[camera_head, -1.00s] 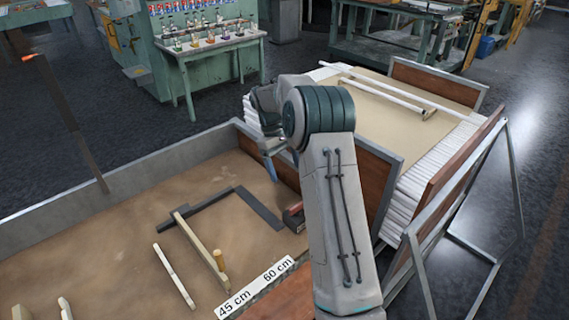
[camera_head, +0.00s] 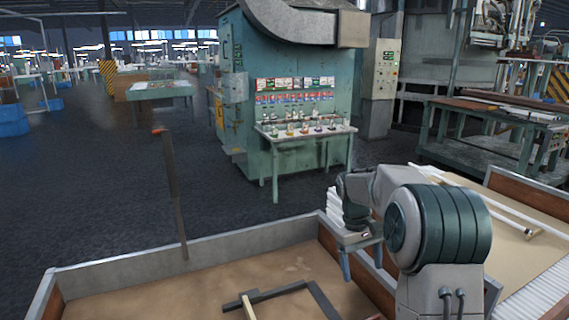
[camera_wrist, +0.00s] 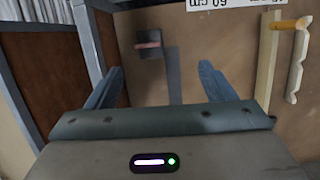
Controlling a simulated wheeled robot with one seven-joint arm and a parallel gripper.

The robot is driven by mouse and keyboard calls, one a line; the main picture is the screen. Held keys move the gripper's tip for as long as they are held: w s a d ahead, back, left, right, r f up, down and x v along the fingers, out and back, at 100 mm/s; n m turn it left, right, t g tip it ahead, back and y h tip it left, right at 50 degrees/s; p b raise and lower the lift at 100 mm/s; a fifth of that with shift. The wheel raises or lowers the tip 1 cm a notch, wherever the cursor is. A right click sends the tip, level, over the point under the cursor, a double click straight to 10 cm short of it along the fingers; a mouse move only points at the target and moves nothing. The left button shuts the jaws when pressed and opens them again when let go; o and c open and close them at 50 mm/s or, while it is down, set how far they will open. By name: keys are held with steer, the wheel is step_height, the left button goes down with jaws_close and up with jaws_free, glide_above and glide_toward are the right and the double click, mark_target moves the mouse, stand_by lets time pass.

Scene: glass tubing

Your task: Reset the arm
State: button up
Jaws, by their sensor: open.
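My gripper (camera_head: 361,262) hangs at the end of my folded arm over the right side of the sand-coloured work tray (camera_head: 200,290) in the head view. In the wrist view my gripper (camera_wrist: 160,88) shows two blue fingers spread wide apart with nothing between them. Beyond the fingers, the tray floor (camera_wrist: 215,45) shows a dark block with a reddish strip (camera_wrist: 148,45) and a dark bar. They lie below and apart from the fingers.
A dark angled frame (camera_head: 290,292) lies in the tray. A dark upright post (camera_head: 173,195) stands at the tray's back wall. A green cabinet with a small table (camera_head: 305,140) stands behind. Open floor lies at left.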

steer(key=s+a+r+m+t, duration=0.1)
steer(key=s+a+r+t, duration=0.15)
steer(key=s, duration=0.45)
steer(key=s+a+r+m+t, duration=0.1)
steer(key=s+a+r, duration=0.15)
steer(key=s, duration=0.45)
steer(key=s+f+m+t+y, duration=0.1)
steer(key=s+m+t, duration=0.1)
steer(key=s, duration=1)
steer(key=shift+s+a+f+y, duration=0.2)
steer(key=shift+a+f+y, duration=0.2)
steer(key=shift+a, duration=0.05)
